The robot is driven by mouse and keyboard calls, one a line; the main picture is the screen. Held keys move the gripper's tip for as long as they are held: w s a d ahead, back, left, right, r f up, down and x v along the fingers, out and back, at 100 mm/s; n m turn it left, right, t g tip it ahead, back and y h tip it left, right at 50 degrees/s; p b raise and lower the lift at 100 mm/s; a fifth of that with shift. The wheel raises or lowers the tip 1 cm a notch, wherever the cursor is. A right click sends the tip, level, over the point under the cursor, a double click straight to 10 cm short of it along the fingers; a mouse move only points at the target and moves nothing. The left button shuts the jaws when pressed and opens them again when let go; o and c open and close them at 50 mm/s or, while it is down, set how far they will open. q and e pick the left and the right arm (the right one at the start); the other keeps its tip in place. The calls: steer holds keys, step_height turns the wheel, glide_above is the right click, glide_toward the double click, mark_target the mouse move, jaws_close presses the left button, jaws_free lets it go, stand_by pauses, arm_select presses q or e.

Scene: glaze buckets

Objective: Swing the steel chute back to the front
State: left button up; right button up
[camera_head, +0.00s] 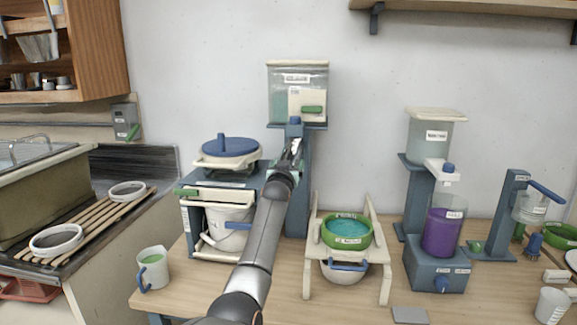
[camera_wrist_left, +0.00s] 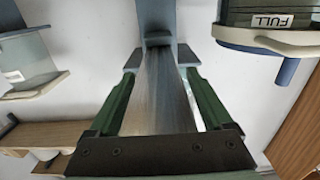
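The steel chute (camera_wrist_left: 165,95) shows in the left wrist view as a long brushed-metal strip between the two green fingers of my left gripper (camera_wrist_left: 160,65). The fingers stand apart on either side of it; I cannot tell whether they touch it. In the head view my left gripper (camera_head: 292,152) is at the blue post (camera_head: 299,190), just below the clear tank (camera_head: 297,92). Only a bit of bright metal shows there, and my arm hides most of the chute. My right gripper is in neither view.
A purple-filled dispenser (camera_head: 441,232) stands farther right. A wall shelf (camera_head: 480,8) is above.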

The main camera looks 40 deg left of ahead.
arm_select(q)
steer(key=shift+o, duration=0.6)
steer(key=shift+d+f, duration=0.1)
steer(key=shift+s+d, duration=0.35)
steer(key=shift+s, duration=0.15)
steer(key=b+v, duration=0.1)
steer(key=v, duration=1)
steer(key=shift+s, duration=0.1)
